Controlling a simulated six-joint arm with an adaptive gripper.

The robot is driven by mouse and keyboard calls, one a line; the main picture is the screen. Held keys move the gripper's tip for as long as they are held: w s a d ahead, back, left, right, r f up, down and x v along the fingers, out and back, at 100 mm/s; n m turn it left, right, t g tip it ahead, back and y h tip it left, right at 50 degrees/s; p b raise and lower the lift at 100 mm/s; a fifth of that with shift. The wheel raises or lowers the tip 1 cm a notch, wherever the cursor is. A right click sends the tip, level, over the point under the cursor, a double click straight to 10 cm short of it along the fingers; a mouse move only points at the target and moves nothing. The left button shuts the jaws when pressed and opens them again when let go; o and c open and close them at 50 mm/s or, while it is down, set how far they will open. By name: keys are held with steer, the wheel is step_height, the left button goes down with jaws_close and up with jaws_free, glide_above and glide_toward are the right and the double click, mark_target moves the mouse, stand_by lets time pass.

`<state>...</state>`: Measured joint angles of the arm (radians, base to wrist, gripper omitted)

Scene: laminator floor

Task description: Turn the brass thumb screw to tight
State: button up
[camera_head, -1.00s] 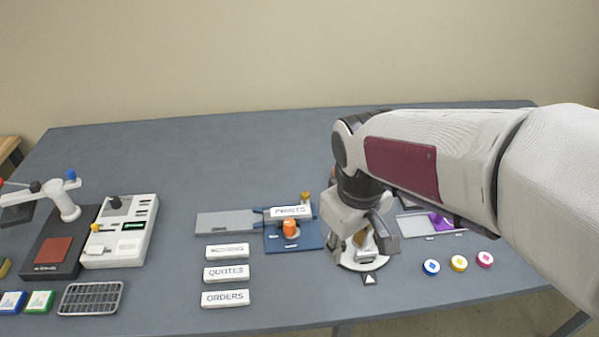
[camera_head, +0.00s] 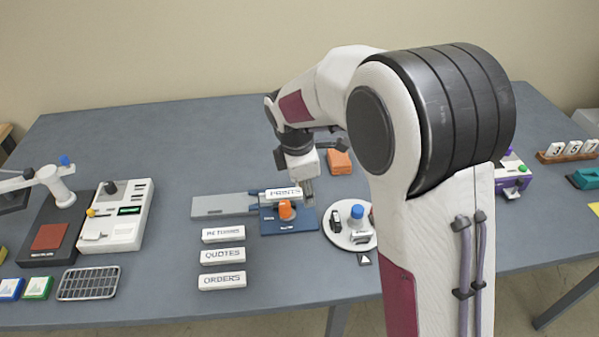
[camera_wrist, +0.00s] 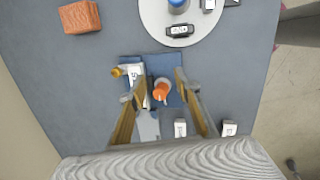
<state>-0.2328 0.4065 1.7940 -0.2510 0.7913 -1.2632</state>
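The blue fixture (camera_head: 290,226) carries an orange knob (camera_head: 286,210) and a white PRINTS plate (camera_head: 284,193) at its back edge. In the wrist view a small brass thumb screw (camera_wrist: 118,72) sticks out beside the white plate (camera_wrist: 136,72). In the head view the screw cannot be made out near my gripper (camera_head: 308,190). My gripper is over the fixture's back right part. In the wrist view my gripper (camera_wrist: 160,84) has its two fingers apart, with the orange knob (camera_wrist: 160,91) seen between them and the brass screw outside them. Nothing is held.
A grey slide plate (camera_head: 223,205) extends left of the fixture. RETURNS (camera_head: 223,233), QUOTES (camera_head: 222,255) and ORDERS (camera_head: 222,280) plates lie in front left. A round white tray (camera_head: 340,236) with small items stands close on the right. An orange block (camera_head: 340,162) lies behind.

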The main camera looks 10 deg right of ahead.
steer(key=w+a+r+n+t, duration=0.1)
steer(key=w+n, duration=0.7)
steer(key=n, duration=0.4)
steer(key=shift+w+r+n+t, duration=0.2)
steer(key=shift+r+n+t, duration=0.1)
steer(key=shift+r+t, duration=0.1)
steer(key=shift+w+f, duration=0.1)
steer(key=shift+f, duration=0.15)
steer(key=shift+x, duration=3.7)
jaws_close()
